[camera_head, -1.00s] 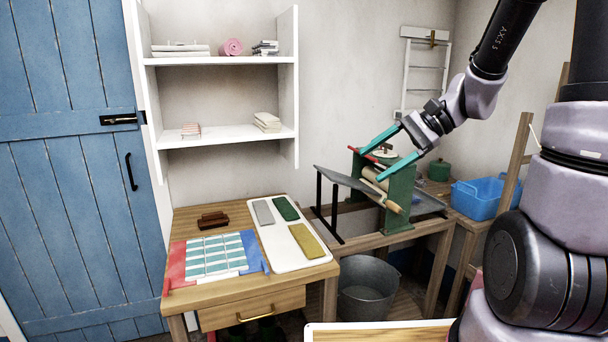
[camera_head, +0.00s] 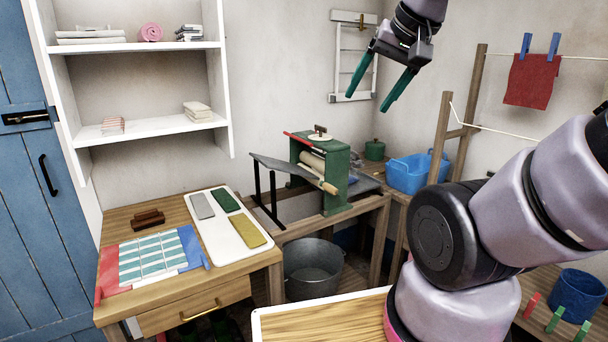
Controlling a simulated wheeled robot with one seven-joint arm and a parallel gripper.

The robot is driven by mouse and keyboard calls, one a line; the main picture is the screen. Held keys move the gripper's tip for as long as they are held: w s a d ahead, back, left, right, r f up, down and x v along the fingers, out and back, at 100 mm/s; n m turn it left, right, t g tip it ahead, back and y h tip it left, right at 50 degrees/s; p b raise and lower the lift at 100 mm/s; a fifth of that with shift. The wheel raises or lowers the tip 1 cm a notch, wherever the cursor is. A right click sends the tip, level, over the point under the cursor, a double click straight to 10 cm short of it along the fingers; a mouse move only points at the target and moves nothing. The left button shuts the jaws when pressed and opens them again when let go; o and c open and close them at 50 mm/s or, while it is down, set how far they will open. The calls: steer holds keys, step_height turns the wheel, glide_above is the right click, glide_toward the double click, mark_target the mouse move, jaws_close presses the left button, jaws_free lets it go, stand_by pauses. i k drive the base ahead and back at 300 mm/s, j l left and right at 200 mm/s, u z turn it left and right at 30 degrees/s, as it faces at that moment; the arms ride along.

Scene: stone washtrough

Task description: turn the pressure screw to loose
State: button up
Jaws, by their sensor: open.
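The green mangle (camera_head: 335,172) with pale wooden rollers (camera_head: 313,163) stands on a wooden bench in the middle. The pressure screw (camera_head: 320,133) is on its top: a pale round disc with a small dark handle piece above it. A red bar (camera_head: 297,140) lies along the mangle's top left. My gripper (camera_head: 368,103) hangs in the air above and right of the mangle, fingers pointing down. Its two teal fingers are spread apart with nothing between them. It touches nothing.
A grey metal bucket (camera_head: 313,268) stands under the bench. A blue basin (camera_head: 412,172) and a green pot (camera_head: 375,149) are right of the mangle. A white frame (camera_head: 341,63) hangs on the wall behind my gripper. A small table (camera_head: 165,302) stands left.

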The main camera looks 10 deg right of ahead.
mark_target(321, 128)
steer(key=i+l, duration=0.1)
steer(key=l, duration=0.4)
steer(key=i+l+u, duration=0.1)
steer(key=l, duration=0.4)
steer(key=i+l, duration=0.1)
steer(key=l, duration=0.4)
steer(key=u, duration=0.05)
